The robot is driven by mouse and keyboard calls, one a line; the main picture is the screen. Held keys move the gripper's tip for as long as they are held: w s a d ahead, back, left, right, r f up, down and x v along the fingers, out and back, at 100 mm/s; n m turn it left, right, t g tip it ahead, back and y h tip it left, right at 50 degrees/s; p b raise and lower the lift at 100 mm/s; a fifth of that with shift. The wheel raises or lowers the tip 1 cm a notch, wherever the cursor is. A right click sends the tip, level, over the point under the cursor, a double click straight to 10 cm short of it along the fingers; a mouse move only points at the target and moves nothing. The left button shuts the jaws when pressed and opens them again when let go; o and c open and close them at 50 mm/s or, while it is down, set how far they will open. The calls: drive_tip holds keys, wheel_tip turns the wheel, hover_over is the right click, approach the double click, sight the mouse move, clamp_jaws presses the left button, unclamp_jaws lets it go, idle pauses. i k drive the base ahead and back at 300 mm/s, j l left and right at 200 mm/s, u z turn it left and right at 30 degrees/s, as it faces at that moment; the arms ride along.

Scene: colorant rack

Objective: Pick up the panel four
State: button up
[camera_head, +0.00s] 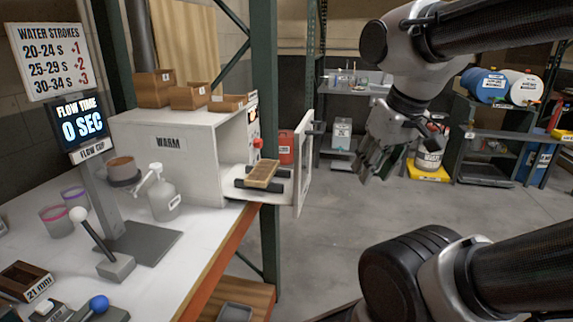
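A light wooden panel (262,174) lies on dark supports at the open mouth of the white box labelled WARM (170,143). No number is readable on it, so I cannot tell if it is panel four. My gripper (372,162) hangs in the air to the right of the box, apart from the panel and its open door. Nothing is visible between its fingers, but their gap is unclear from this angle.
The box's white door (304,165) stands open between the panel and my gripper. Several brown wooden trays (190,97) sit on top of the box. A green rack post (265,70) rises beside it.

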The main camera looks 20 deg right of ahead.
sight(260, 174)
drive_tip(key=l+u, duration=0.5)
drive_tip(key=i+l, duration=0.1)
drive_tip(key=l, duration=0.15)
drive_tip(key=i+l, duration=0.15)
drive_tip(key=l, duration=0.15)
drive_tip(key=i+l+u, duration=0.1)
drive_tip(key=l, duration=0.15)
